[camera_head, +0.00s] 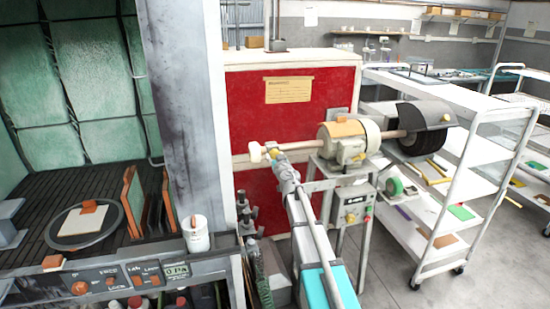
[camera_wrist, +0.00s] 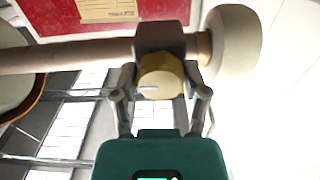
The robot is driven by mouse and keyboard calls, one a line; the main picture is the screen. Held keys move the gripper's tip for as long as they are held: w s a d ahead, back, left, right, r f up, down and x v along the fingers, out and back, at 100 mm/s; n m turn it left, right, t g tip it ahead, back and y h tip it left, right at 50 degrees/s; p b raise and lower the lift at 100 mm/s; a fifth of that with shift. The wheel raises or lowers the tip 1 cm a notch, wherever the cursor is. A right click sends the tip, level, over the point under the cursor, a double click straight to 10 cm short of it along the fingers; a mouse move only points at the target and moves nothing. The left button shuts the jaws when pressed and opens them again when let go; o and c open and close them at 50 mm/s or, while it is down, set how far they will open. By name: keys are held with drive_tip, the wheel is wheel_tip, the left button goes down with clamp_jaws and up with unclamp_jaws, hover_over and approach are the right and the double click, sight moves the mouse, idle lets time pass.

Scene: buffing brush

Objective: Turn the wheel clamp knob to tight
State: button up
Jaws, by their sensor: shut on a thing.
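The wheel clamp knob is a round yellow knob (camera_wrist: 160,82) with a pale mark on its face, at the middle of the wrist view. It sits on a dark clamp block (camera_wrist: 158,38) on the shaft. A white buffing wheel (camera_wrist: 234,42) is at the shaft's right end there. My gripper (camera_wrist: 161,88) is shut on the knob, one finger on each side. In the head view my gripper (camera_head: 277,160) reaches the left end of the shaft, beside the white wheel (camera_head: 255,152). The knob (camera_head: 274,153) is small and partly hidden there.
The beige motor (camera_head: 345,142) stands on a metal stand right of my gripper. A dark guarded wheel (camera_head: 425,128) is on its far side. A red cabinet (camera_head: 310,105) is behind. A white shelf cart (camera_head: 455,185) stands at the right, a blasting cabinet (camera_head: 75,190) at the left.

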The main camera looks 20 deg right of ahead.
idle(0.4)
drive_tip(key=o, duration=1.1)
drive_tip(key=shift+o, duration=0.2)
drive_tip(key=shift+s, duration=0.1)
drive_tip(key=s, duration=1.1)
drive_tip(key=shift+s, duration=0.4)
drive_tip(key=shift+d, duration=0.1)
